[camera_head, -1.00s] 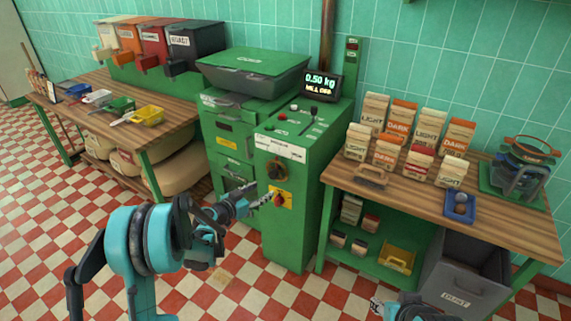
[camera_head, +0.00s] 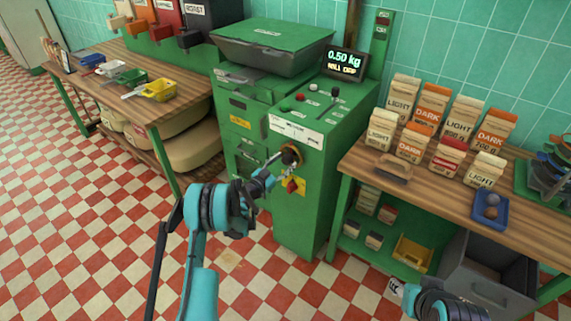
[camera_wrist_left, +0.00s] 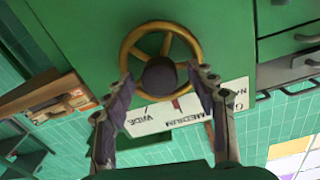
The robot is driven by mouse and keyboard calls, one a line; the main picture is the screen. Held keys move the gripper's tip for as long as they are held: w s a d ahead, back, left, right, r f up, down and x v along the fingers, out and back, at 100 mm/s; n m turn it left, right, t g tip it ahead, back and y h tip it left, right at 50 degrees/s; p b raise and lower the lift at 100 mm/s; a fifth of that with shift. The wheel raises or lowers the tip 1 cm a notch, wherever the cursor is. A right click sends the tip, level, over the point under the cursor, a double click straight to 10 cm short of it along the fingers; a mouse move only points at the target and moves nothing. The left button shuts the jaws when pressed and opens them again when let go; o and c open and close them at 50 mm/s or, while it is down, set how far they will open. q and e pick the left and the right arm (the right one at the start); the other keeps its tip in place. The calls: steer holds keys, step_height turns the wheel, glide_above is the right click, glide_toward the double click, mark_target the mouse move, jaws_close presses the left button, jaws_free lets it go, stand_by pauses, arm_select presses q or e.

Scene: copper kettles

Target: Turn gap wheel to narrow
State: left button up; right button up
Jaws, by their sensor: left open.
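The gap wheel (camera_head: 291,154) is on the front of the green grinder. In the left wrist view the gap wheel (camera_wrist_left: 133,42) is a brass ring with a dark hub. The scale plate (camera_wrist_left: 188,108) reads WIDE, MEDIUM and the start of another word, upside down. A red pointer mark (camera_wrist_left: 177,103) shows close to MEDIUM, partly hidden by a finger. My left gripper (camera_head: 278,160) is at the wheel, its fingers (camera_wrist_left: 163,80) open on either side of the hub, overlapping the lower rim; contact is unclear. My right gripper (camera_head: 394,287) is low at the right, its jaws unclear.
A red knob on a yellow plate (camera_head: 291,186) sits just below the wheel. A wooden bench (camera_head: 430,192) with coffee bags stands at the right, and another bench (camera_head: 185,100) at the left. The checkered floor in front is clear.

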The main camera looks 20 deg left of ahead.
arm_select(q)
steer(key=shift+w+d, duration=0.15)
steer(key=shift+w, duration=0.3)
jaws_close()
steer(key=shift+n, duration=0.4)
steer(key=n, duration=0.3)
steer(key=shift+n, duration=2.1)
